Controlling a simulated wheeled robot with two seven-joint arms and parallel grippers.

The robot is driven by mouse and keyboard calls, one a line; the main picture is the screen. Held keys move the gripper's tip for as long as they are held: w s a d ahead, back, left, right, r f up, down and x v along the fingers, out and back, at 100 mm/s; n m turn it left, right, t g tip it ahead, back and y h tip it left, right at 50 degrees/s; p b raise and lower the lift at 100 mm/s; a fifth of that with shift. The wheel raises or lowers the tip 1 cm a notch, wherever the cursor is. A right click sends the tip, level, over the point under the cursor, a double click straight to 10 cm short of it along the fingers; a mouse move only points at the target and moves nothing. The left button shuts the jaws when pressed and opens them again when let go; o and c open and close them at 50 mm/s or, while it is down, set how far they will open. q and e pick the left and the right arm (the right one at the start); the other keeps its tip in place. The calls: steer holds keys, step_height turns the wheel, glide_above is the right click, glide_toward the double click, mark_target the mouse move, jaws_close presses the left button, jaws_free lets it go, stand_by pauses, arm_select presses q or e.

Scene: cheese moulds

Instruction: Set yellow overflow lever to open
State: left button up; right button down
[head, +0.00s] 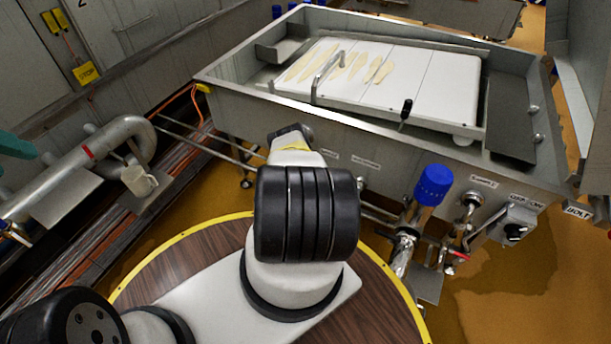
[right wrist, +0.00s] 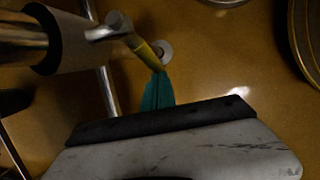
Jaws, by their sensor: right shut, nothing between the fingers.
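The yellow lever (right wrist: 146,54) shows in the right wrist view, joined to a metal pipe fitting (right wrist: 108,27) at its upper left. My right gripper (right wrist: 157,92) is shut and empty, its teal fingers at the lower end of the lever. They look close to it or touching; I cannot tell which. In the head view an arm of mine reaches up the middle toward the vat's near side. The right gripper's fingers and the lever cannot be made out there.
A steel vat (head: 230,95) holds a white board (head: 440,75). A blue-topped valve (head: 433,185) and a control box (head: 515,222) are at its near right side. A teal shape (head: 15,146) shows at the left edge.

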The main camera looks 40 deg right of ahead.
steer(key=shift+s+d+f+g+h, duration=0.15)
steer(key=shift+s+d+f+g, duration=0.2)
steer(key=shift+s+f, duration=0.3)
steer(key=shift+s+d+f+g+h, duration=0.15)
steer(key=shift+s+d+f+g, duration=0.2)
steer(key=shift+s+f, duration=0.2)
steer(key=shift+r, duration=0.1)
